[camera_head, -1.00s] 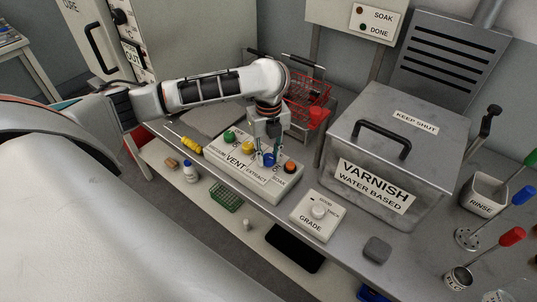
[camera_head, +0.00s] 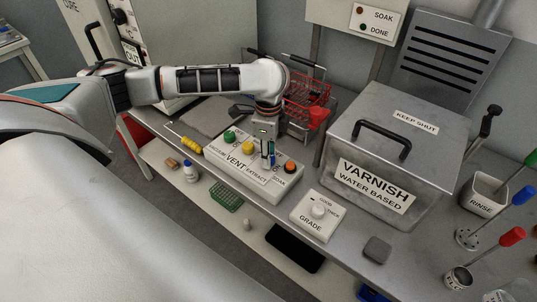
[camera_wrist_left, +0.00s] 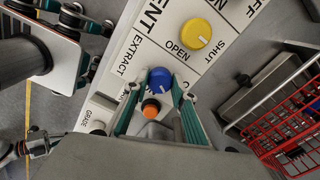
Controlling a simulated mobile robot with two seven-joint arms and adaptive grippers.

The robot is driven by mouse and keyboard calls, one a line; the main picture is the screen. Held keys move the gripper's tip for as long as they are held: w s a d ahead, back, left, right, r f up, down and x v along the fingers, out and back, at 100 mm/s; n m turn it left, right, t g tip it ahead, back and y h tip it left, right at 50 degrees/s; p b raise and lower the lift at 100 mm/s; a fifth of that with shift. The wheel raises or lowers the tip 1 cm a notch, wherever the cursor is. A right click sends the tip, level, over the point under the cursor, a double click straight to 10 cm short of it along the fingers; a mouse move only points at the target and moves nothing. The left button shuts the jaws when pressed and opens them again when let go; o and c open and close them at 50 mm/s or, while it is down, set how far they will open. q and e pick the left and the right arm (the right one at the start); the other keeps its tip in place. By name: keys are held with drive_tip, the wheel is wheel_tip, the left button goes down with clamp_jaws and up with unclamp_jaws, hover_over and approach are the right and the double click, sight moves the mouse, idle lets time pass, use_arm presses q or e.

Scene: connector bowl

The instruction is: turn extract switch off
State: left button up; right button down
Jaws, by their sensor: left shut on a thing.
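The white switch panel (camera_head: 226,166) lies on the bench with the words VENT and EXTRACT on it. The blue extract knob (camera_wrist_left: 160,81) sits between the fingers of my left gripper (camera_wrist_left: 158,84) in the left wrist view, with a white pointer line running down and left. In the head view my left gripper (camera_head: 268,158) comes down over the knob and hides most of it. The gripper is shut on the knob. A yellow knob (camera_wrist_left: 196,33) and an orange button (camera_wrist_left: 151,110) flank the blue knob.
A green knob (camera_head: 229,136) is at the panel's left end. A grade dial box (camera_head: 314,216) and a varnish tank (camera_head: 375,185) stand to the right. A red wire basket (camera_head: 308,100) is behind the gripper. A yellow screwdriver (camera_head: 190,145) lies left.

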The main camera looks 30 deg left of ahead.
use_arm(q)
drive_tip(key=n, duration=0.4)
drive_tip(key=shift+n, duration=0.8)
drive_tip(key=o, duration=1.1)
wheel_tip(320, 180, up, 12)
